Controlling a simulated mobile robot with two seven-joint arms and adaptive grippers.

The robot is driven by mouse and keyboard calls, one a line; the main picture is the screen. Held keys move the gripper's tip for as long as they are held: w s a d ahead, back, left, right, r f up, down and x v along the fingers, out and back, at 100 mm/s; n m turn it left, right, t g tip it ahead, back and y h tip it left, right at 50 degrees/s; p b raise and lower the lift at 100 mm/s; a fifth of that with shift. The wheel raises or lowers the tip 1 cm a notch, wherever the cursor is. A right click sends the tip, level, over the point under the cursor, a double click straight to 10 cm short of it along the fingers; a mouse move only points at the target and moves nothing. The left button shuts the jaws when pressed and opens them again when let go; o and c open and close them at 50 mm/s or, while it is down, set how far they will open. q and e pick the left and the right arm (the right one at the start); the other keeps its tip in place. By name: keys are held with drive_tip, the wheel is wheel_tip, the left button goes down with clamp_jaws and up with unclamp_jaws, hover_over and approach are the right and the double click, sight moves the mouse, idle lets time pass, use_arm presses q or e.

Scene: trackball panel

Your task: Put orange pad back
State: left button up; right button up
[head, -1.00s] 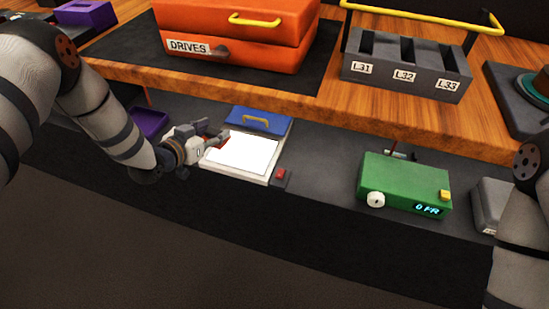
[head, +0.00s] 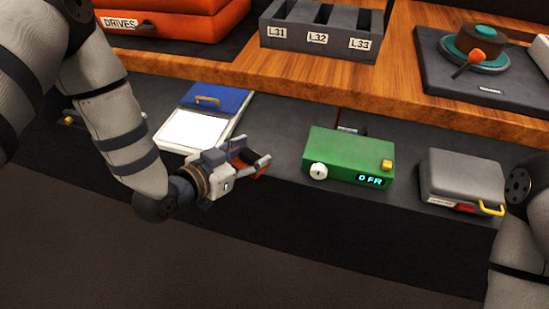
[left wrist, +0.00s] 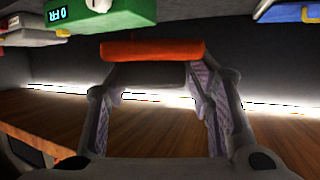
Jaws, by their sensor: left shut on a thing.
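My left gripper (head: 252,160) is just right of the white panel, over the dark lower shelf. It is shut on the orange pad (head: 263,169), which is partly hidden by the fingers in the head view. In the left wrist view the orange pad (left wrist: 152,50) is a flat bar across the two fingertips of my left gripper (left wrist: 155,70). A dark trackball panel (head: 465,95) stands at the right on the wooden top, with a brown ball in a teal ring (head: 482,66) and another small orange piece (head: 482,57). My right gripper is out of view.
The white panel with a blue case (head: 217,98) behind it lies left of the gripper. A green box (head: 350,155) with a display and a grey case (head: 462,178) stand to the right. A slotted rack (head: 318,38) and an orange DRIVES case (head: 165,15) are above.

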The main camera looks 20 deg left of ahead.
use_arm(q)
drive_tip(key=w+f+b, duration=0.1)
drive_tip(key=w+f, duration=0.2)
drive_tip(key=w, duration=0.1)
drive_tip(key=w+f+b, duration=0.1)
drive_tip(key=w+f, duration=0.2)
drive_tip(key=w, duration=0.1)
drive_tip(key=w+a+f+b, duration=0.1)
drive_tip(key=w+f, duration=0.3)
drive_tip(key=shift+w+f+b, duration=0.1)
drive_tip(key=shift+w+b, duration=0.3)
drive_tip(key=shift+f, duration=1.2)
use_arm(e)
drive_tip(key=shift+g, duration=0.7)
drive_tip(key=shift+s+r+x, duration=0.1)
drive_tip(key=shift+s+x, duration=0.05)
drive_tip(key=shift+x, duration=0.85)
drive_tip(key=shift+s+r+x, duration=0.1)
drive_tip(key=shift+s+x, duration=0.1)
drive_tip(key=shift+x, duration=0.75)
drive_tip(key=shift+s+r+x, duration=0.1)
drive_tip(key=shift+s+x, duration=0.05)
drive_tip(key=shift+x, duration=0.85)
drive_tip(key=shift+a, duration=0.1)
